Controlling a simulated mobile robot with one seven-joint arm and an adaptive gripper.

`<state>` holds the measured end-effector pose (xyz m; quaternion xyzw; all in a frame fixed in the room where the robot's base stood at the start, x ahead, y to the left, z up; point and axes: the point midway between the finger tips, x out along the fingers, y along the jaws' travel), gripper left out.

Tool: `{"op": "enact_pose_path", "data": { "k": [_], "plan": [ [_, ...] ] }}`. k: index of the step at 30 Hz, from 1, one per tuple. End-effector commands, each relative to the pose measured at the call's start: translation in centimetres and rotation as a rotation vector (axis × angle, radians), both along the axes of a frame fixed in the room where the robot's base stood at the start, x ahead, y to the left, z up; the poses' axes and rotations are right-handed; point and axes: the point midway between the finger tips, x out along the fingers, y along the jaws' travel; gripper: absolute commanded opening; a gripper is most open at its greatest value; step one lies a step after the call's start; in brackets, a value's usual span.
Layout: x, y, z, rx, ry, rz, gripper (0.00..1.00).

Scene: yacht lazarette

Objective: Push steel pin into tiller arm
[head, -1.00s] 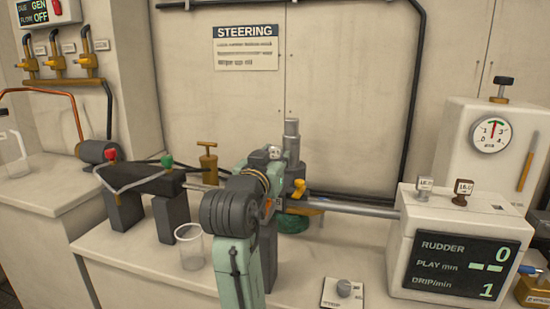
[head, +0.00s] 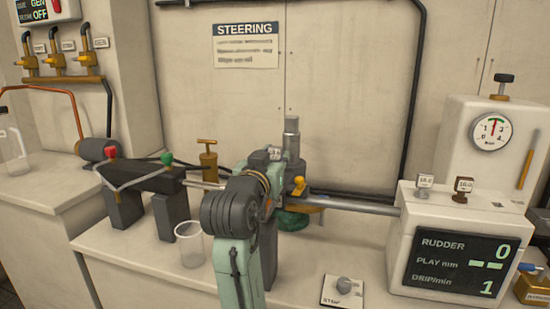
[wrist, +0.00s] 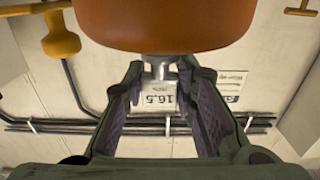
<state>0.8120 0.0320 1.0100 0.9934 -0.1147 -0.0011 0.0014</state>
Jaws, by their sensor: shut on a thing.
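My gripper (wrist: 160,85) is shut on the steel pin (wrist: 160,68). A white tag reading 16.5 (wrist: 158,100) shows between its fingers. In the wrist view, the pin's lower end meets a large orange-brown part (wrist: 165,22), which seems to be the tiller arm. I cannot tell how deep the pin sits in it. In the head view, my wrist stands in front of the grey vertical post (head: 291,135) and hides most of the pin and the tiller arm. A pale tag (head: 274,153) shows at the gripper there.
A steel rod (head: 350,206) runs right to the rudder display box (head: 405,245), with two tagged pins (head: 424,183) (head: 463,187) on top. A small knob plate (head: 343,290) lies in front. A yellow handle (head: 298,186) is close.

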Motion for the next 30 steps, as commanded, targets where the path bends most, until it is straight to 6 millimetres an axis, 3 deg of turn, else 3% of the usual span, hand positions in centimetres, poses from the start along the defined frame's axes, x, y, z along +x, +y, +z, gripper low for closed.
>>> {"op": "enact_pose_path", "data": {
  "k": [30],
  "plan": [
    [0.0, 0.0, -1.6, 0.0, -0.001, 0.0, 0.0]
  ]
}}
